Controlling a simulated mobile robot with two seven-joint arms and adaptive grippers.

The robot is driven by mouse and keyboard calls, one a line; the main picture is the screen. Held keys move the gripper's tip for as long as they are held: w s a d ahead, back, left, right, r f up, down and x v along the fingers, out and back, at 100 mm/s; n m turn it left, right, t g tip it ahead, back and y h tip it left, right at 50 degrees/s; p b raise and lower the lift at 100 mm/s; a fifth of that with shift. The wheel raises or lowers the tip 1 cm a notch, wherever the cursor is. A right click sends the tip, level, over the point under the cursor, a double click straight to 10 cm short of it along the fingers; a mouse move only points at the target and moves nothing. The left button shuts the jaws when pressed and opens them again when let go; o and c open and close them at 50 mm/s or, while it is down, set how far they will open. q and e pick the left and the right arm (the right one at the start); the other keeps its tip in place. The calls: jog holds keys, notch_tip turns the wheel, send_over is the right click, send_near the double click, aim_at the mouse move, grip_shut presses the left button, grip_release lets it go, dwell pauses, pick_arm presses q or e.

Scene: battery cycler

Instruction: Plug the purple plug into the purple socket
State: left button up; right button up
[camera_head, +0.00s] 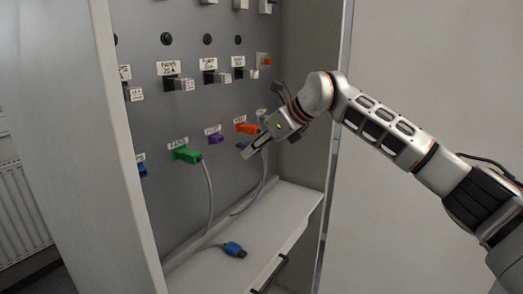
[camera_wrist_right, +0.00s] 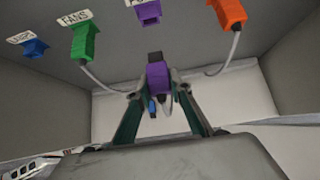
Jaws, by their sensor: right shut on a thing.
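My right gripper (camera_head: 248,150) is shut on the purple plug (camera_head: 243,146), in front of the panel and a little to the right of and below the purple socket (camera_head: 215,138). In the right wrist view the purple plug (camera_wrist_right: 158,78) is held between the two fingertips (camera_wrist_right: 158,88), its dark tip toward the panel. The purple socket (camera_wrist_right: 149,12) shows at the top edge there, empty and apart from the plug. My left gripper is not in view.
A green plug (camera_head: 187,154) sits left of the purple socket, an orange plug (camera_head: 247,128) right of it. A blue socket (camera_wrist_right: 34,47) is farther left. A loose blue plug (camera_head: 234,249) lies on the shelf (camera_head: 268,215). Switches (camera_head: 180,84) are above; cabinet walls flank the panel.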

aim_at(241, 144)
jog(key=shift+w+a+r+p, duration=0.1)
jog(key=shift+w+a+p, duration=0.75)
jog(key=shift+a, duration=0.3)
jog(key=shift+w+a+r+p, duration=0.1)
jog(key=shift+w+a+p, duration=0.15)
jog(key=shift+a+p, duration=0.1)
jog(key=shift+w+a+p, duration=0.2)
jog(key=shift+p, duration=0.1)
jog(key=shift+w+a+p, duration=0.3)
jog(key=shift+a+p, duration=0.05)
jog(key=shift+w+a+f, duration=0.1)
jog(key=shift+a+f, duration=0.05)
jog(key=shift+f, duration=0.05)
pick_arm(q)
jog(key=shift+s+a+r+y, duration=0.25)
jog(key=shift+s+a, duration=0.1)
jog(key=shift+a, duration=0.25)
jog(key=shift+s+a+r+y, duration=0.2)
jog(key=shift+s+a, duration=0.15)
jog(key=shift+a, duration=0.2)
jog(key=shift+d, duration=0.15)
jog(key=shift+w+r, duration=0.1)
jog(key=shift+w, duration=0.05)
